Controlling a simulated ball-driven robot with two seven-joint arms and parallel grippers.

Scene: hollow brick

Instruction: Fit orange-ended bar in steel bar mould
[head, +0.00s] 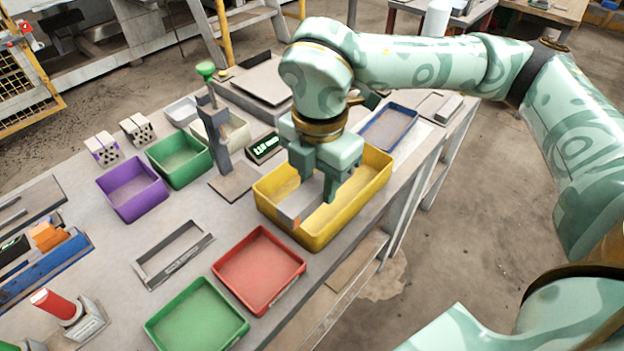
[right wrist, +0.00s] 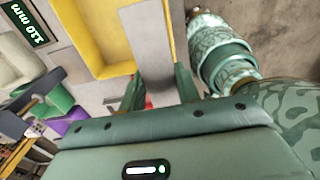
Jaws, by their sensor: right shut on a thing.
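The grey bar (head: 303,197) has an orange lower end and sits over the yellow bin (head: 378,189). My right gripper (head: 316,190) is shut on it, with a finger on either side. In the right wrist view the bar (right wrist: 153,50) runs lengthwise away from between the fingers (right wrist: 158,92). Whether the bar touches the bin floor cannot be told. The steel bar mould (head: 146,271), an empty rectangular frame, lies flat on the table, left of the yellow bin. My left gripper is not in view.
A red bin (head: 259,270) and a green bin (head: 197,318) stand at the table's front edge, right of and below the mould. A post with a green knob (head: 206,70) rises behind the yellow bin's left end. Purple (head: 132,187) and green (head: 180,158) bins stand behind the mould.

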